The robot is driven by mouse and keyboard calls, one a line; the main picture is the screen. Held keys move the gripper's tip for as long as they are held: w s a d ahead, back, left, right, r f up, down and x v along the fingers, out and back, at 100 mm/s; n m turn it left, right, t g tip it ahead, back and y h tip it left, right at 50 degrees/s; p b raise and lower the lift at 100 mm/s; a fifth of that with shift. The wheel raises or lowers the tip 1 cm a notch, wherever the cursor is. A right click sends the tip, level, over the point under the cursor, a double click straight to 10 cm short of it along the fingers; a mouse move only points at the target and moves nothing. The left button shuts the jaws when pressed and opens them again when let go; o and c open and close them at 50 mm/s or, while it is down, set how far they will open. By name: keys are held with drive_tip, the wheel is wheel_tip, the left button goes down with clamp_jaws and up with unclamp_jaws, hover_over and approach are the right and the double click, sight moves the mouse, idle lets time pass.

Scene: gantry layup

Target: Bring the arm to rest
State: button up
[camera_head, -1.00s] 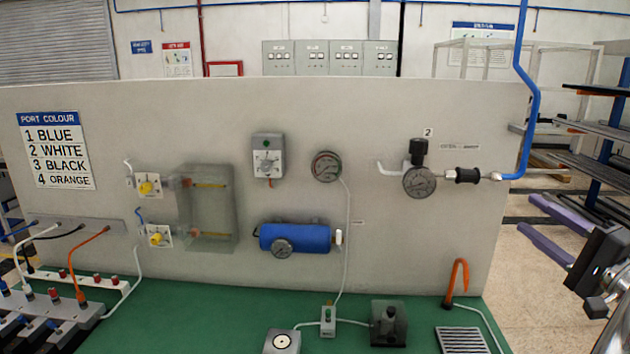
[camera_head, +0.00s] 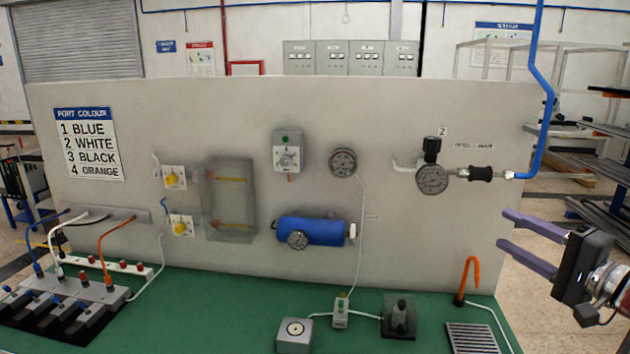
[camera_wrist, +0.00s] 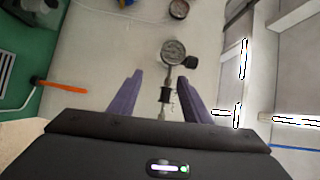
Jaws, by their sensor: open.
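My gripper (camera_head: 519,236) is at the right of the head view, beside the right edge of the grey panel (camera_head: 120,240). Its two purple fingers are spread apart, with nothing between them in that view. In the wrist view my gripper (camera_wrist: 163,90) points toward the panel, fingers apart. A gauge (camera_wrist: 173,50) and the black fitting (camera_wrist: 165,94) show between and beyond the fingers, and I see no contact. The arm behind the gripper is mostly outside the head view.
The green bench (camera_head: 210,310) holds a grey box (camera_head: 294,336), a dark block (camera_head: 399,315), a drain grate (camera_head: 472,338) and an orange hook-shaped tube (camera_head: 467,279). A blue pipe (camera_head: 541,90) rises at the panel's right. Racks (camera_head: 600,170) stand behind on the right.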

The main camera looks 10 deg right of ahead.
drive_tip(key=w+a+f+n+g+y, duration=0.1)
drive_tip(key=a+f+n+g+y, duration=0.25)
drive_tip(key=a, duration=0.85)
drive_tip(key=w+a+f+n+g+y, duration=0.1)
drive_tip(key=a+f+n+g, duration=0.35)
drive_tip(key=a, duration=0.75)
drive_tip(key=s+a+f+n+g+h, duration=0.4)
drive_tip(key=s+a+f+n+h, duration=0.3)
drive_tip(key=s, duration=0.6)
drive_tip(key=a+f, duration=0.2)
drive_tip(key=a, duration=0.1)
drive_tip(key=shift+h, duration=0.35)
drive_tip(key=shift+f, duration=0.1)
